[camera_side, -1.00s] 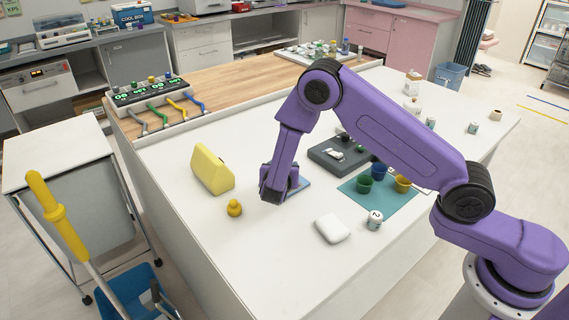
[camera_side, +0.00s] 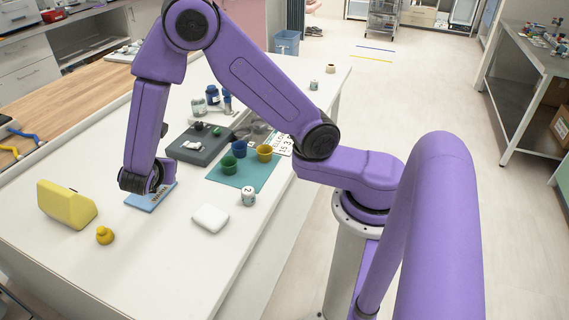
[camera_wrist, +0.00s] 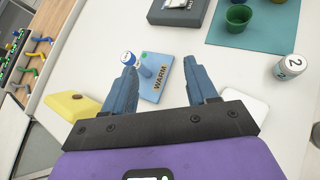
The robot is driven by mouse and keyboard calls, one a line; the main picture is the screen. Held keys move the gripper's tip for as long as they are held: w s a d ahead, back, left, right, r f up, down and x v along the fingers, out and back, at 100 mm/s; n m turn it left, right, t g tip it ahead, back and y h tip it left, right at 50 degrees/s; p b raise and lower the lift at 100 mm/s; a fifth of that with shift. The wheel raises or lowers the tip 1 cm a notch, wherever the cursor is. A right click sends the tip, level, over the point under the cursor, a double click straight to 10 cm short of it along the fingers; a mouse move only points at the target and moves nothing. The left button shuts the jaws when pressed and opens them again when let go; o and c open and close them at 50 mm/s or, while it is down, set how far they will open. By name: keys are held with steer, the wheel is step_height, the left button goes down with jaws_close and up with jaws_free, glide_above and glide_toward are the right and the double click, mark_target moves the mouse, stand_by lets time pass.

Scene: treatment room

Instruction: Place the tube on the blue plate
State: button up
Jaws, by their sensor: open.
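The blue plate (camera_side: 142,202), a flat light-blue slab, lies on the white table under my gripper (camera_side: 147,184). A small white-and-blue cylinder (camera_wrist: 128,58), which may be the tube, is at the plate's left edge by my left fingertip. I cannot tell whether it touches the plate. My gripper (camera_wrist: 161,66) is open, its fingers apart with nothing held between them. In the side view the wrist hides part of the plate, and the cylinder is not clear.

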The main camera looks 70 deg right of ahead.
steer(key=s+d+r+m+g+y, duration=0.1)
steer(key=s+r+m+g+y, duration=0.1)
steer(key=s, duration=0.8)
steer(key=s+d+r+m+g+y, duration=0.1)
steer(key=s+m+y, duration=0.3)
steer(key=s, duration=0.6)
steer(key=s+d+r+m+g+y, duration=0.1)
steer(key=s+r+m+g+y, duration=0.2)
steer(key=s, duration=0.7)
steer(key=shift+s+r+m+g+y, duration=0.3)
steer(key=shift+s+r+g, duration=0.1)
steer(key=shift+r, duration=0.2)
